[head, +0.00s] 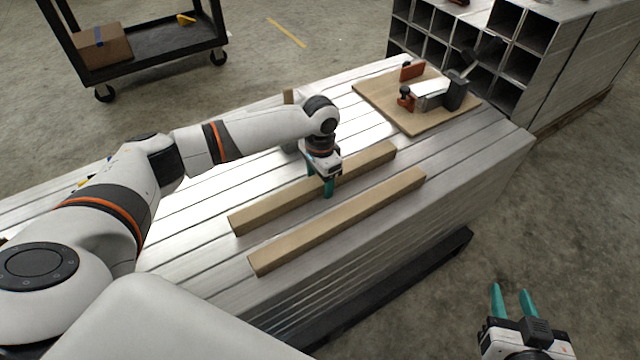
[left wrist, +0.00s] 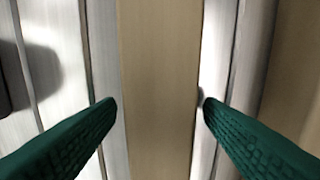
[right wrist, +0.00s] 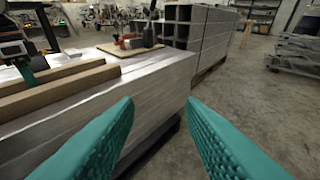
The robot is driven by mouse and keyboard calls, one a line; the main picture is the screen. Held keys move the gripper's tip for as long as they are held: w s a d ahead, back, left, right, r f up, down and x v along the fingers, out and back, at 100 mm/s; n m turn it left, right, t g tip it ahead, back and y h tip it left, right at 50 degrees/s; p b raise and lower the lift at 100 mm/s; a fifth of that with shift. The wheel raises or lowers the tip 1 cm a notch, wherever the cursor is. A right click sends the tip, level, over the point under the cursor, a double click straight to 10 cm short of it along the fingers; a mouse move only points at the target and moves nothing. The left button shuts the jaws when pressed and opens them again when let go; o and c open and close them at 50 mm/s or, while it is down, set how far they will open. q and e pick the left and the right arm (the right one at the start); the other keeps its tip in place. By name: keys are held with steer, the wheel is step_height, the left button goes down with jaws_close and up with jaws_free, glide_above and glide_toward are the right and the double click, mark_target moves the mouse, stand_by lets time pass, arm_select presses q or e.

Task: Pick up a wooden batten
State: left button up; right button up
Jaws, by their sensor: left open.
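Two long wooden battens lie side by side on a stack of aluminium profiles (head: 190,262). The far batten (head: 262,212) runs under my left gripper (head: 320,187). The near batten (head: 340,220) lies closer to the stack's front edge. In the left wrist view, the far batten (left wrist: 158,80) passes between the open green fingers, with a gap on each side; the near batten (left wrist: 300,85) shows at the right edge. My right gripper (head: 513,290) is open and empty, out over the floor in front of the stack. The battens also show at left in the right wrist view (right wrist: 60,92).
A wooden board (head: 390,100) with a clamp-like tool (head: 435,92) lies on the stack beyond the battens. Square aluminium tubes (head: 520,65) are stacked at the back right. A black cart (head: 150,45) with a cardboard box (head: 102,46) stands at the back left. Floor at right is clear.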

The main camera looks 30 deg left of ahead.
arm_select(q)
steer(key=shift+c, duration=0.5)
steer(key=c, duration=1.2)
steer(key=shift+r, duration=0.2)
